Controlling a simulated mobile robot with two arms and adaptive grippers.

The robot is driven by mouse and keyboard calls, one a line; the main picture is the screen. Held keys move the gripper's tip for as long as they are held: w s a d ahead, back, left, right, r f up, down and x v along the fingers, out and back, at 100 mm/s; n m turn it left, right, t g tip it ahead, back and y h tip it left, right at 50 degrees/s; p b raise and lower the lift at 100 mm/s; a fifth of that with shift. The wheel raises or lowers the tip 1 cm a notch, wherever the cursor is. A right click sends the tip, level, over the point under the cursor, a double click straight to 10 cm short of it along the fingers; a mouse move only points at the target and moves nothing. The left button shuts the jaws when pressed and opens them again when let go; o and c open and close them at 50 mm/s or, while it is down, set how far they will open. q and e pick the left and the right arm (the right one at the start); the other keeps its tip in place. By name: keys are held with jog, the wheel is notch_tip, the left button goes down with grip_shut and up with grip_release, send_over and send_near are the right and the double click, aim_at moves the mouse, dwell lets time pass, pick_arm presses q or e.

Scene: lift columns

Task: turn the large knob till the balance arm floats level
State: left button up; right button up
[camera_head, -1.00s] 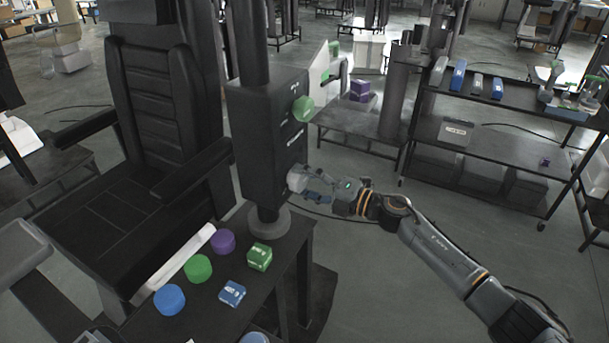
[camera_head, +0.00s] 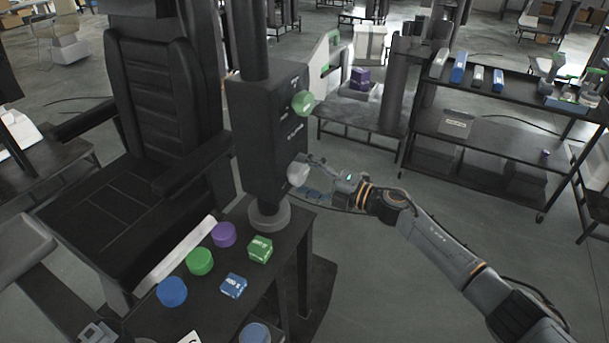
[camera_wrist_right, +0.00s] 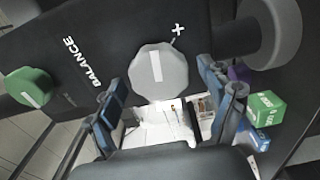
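The large pale grey knob (camera_head: 298,174) is on the front of a black column box (camera_head: 262,135). In the right wrist view the knob (camera_wrist_right: 158,72) has a white pointer bar, with "BALANCE" and a plus sign on the panel (camera_wrist_right: 95,35). My right gripper (camera_head: 312,178) is at the knob from the right. In the wrist view its blue-padded fingers (camera_wrist_right: 165,82) are spread, one to each side of the knob, with gaps visible. I cannot pick out the balance arm with certainty. I cannot make out my left gripper.
A green knob (camera_head: 303,103) is higher on the same box. Below, a dark table (camera_head: 205,298) holds blue, green and purple round pieces and small boxes. A black chair (camera_head: 150,120) stands at left. A shelf rack (camera_head: 500,140) is at right, with open floor before it.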

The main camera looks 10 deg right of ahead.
jog(key=v, duration=1.2)
jog(key=shift+f, duration=0.1)
jog(key=d+f+m+t+h, duration=0.2)
jog(key=d+f+m+h, duration=0.3)
jog(key=f, duration=0.5)
jog(key=d+f+m+t+h, duration=0.2)
jog(key=f+m, duration=0.5)
jog(key=f, duration=0.3)
jog(key=s+d+f+m+g+h, duration=0.1)
jog(key=s+d+f+m+h, duration=0.2)
jog(key=s+f, duration=0.5)
jog(key=s+d+f+m+g+h, duration=0.1)
jog(key=s+f+m+g+h, duration=0.2)
jog(key=f, duration=0.9)
jog(key=s+f+m+g+h+b, duration=0.1)
jog(key=s+f+m+g, duration=0.15)
jog(key=s+f, duration=0.6)
jog(key=s+f+m+g+h, duration=0.1)
jog(key=s+f+m+g, duration=0.15)
jog(key=s+f, duration=0.6)
jog(key=s+a+f+m+g, duration=0.1)
jog(key=s+m+g, duration=0.1)
jog(key=s, duration=1)
jog(key=s+a+f+m+g, duration=0.2)
jog(key=s, duration=1)
jog(key=shift+s+a+f, duration=0.2)
jog(key=shift+a+f, duration=0.15)
